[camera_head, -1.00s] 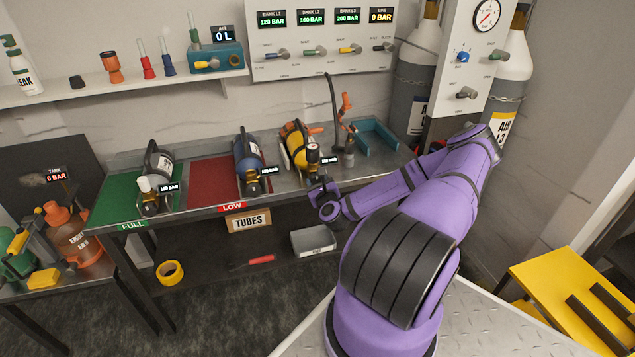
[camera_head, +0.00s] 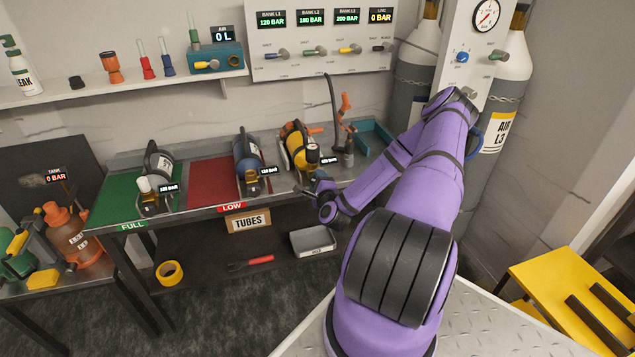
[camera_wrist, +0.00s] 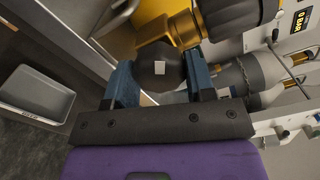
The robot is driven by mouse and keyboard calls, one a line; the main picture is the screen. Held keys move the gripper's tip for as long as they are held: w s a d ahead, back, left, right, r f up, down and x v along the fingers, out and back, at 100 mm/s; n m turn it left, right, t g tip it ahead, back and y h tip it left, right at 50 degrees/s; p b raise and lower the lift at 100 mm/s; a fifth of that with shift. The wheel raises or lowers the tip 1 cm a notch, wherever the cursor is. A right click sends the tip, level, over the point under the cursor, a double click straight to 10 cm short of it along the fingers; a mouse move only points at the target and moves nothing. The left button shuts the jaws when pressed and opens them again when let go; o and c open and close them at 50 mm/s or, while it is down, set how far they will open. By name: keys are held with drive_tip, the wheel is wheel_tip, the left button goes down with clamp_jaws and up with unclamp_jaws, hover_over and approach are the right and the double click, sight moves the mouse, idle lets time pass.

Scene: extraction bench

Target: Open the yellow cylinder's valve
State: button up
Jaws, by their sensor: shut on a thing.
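The yellow cylinder (camera_head: 297,140) lies in its rack at the right end of the metal bench, its valve end toward the front edge. In the wrist view its brass valve body (camera_wrist: 178,22) runs across the top, with a dark round knob (camera_wrist: 160,68) bearing a small white mark. My gripper (camera_wrist: 160,85) is shut on this knob, one blue finger on each side. In the head view my gripper (camera_head: 322,185) is small and dark at the bench edge, and the knob is hard to make out there.
A hose stand (camera_head: 346,150) and a blue holder (camera_head: 374,135) stand to the right. A grey bin (camera_head: 312,240) sits on the lower shelf.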

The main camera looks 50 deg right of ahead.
drive_tip(key=n, duration=0.4)
drive_tip(key=shift+n, duration=0.3)
drive_tip(key=n, duration=0.5)
drive_tip(key=shift+r, duration=0.1)
drive_tip(key=n, duration=0.6)
drive_tip(key=shift+a, duration=0.1)
drive_tip(key=n, duration=1)
drive_tip(key=shift+n, duration=0.4)
drive_tip(key=n, duration=1.5)
drive_tip(key=shift+n, duration=0.3)
